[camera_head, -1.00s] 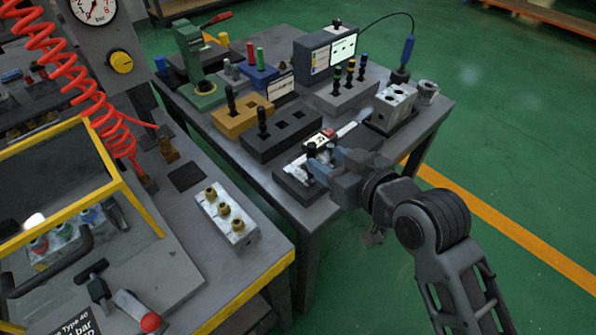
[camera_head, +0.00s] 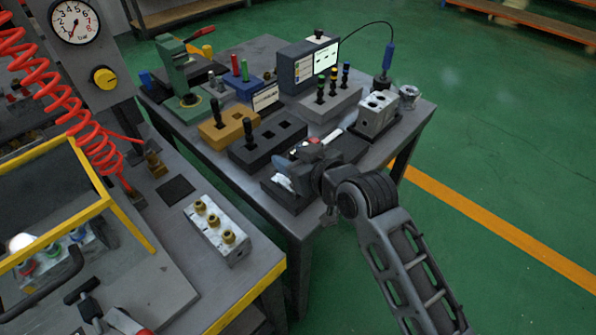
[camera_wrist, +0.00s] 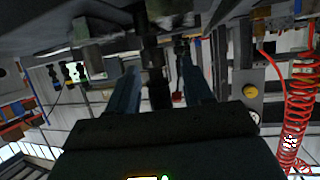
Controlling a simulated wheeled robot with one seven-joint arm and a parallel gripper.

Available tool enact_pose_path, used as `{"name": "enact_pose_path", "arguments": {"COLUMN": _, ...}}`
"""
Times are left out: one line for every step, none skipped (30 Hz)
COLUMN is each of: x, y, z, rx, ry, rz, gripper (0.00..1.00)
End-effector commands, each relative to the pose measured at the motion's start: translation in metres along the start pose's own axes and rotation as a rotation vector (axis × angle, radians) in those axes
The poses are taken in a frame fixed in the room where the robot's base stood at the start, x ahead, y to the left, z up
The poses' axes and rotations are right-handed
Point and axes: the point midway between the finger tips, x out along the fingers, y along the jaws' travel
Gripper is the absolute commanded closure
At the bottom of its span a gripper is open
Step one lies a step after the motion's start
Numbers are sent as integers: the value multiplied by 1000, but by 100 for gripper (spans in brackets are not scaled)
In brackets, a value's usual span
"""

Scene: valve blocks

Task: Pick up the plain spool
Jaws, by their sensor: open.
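My gripper (camera_head: 296,172) is at the front corner of the far table, low over a dark flat block (camera_head: 290,200). In the wrist view, which looks upside down, its two bluish fingers (camera_wrist: 160,85) are apart. A dark, plain-looking spool (camera_wrist: 155,62) shows between them; I cannot tell whether they touch it. In the head view my gripper hides this spool. Other black spools stand upright, one in the yellow-orange block (camera_head: 215,110) and one in the black block (camera_head: 248,130).
A grey rack with colour-banded spools (camera_head: 333,86), a monitor (camera_head: 308,64) and a metal valve block (camera_head: 376,114) stand behind my gripper. A green press (camera_head: 180,75) is at the back left. The near bench holds a block with brass fittings (camera_head: 215,228).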

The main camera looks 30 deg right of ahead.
Motion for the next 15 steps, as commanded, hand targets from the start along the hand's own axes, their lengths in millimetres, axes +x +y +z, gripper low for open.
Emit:
{"name": "enact_pose_path", "arguments": {"x": 0, "y": 0, "z": 0, "rx": 0, "ry": 0, "rz": 0, "gripper": 49}}
{"name": "enact_pose_path", "arguments": {"x": 0, "y": 0, "z": 0, "rx": 0, "ry": 0, "rz": 0, "gripper": 50}}
{"name": "enact_pose_path", "arguments": {"x": 0, "y": 0, "z": 0, "rx": 0, "ry": 0, "rz": 0, "gripper": 54}}
{"name": "enact_pose_path", "arguments": {"x": 0, "y": 0, "z": 0, "rx": 0, "ry": 0, "rz": 0, "gripper": 57}}
{"name": "enact_pose_path", "arguments": {"x": 0, "y": 0, "z": 0, "rx": 0, "ry": 0, "rz": 0, "gripper": 60}}
{"name": "enact_pose_path", "arguments": {"x": 0, "y": 0, "z": 0, "rx": 0, "ry": 0, "rz": 0, "gripper": 64}}
{"name": "enact_pose_path", "arguments": {"x": 0, "y": 0, "z": 0, "rx": 0, "ry": 0, "rz": 0, "gripper": 67}}
{"name": "enact_pose_path", "arguments": {"x": 0, "y": 0, "z": 0, "rx": 0, "ry": 0, "rz": 0, "gripper": 69}}
{"name": "enact_pose_path", "arguments": {"x": 0, "y": 0, "z": 0, "rx": 0, "ry": 0, "rz": 0, "gripper": 73}}
{"name": "enact_pose_path", "arguments": {"x": 0, "y": 0, "z": 0, "rx": 0, "ry": 0, "rz": 0, "gripper": 76}}
{"name": "enact_pose_path", "arguments": {"x": 0, "y": 0, "z": 0, "rx": 0, "ry": 0, "rz": 0, "gripper": 79}}
{"name": "enact_pose_path", "arguments": {"x": 0, "y": 0, "z": 0, "rx": 0, "ry": 0, "rz": 0, "gripper": 83}}
{"name": "enact_pose_path", "arguments": {"x": 0, "y": 0, "z": 0, "rx": 0, "ry": 0, "rz": 0, "gripper": 86}}
{"name": "enact_pose_path", "arguments": {"x": 0, "y": 0, "z": 0, "rx": 0, "ry": 0, "rz": 0, "gripper": 89}}
{"name": "enact_pose_path", "arguments": {"x": 0, "y": 0, "z": 0, "rx": 0, "ry": 0, "rz": 0, "gripper": 92}}
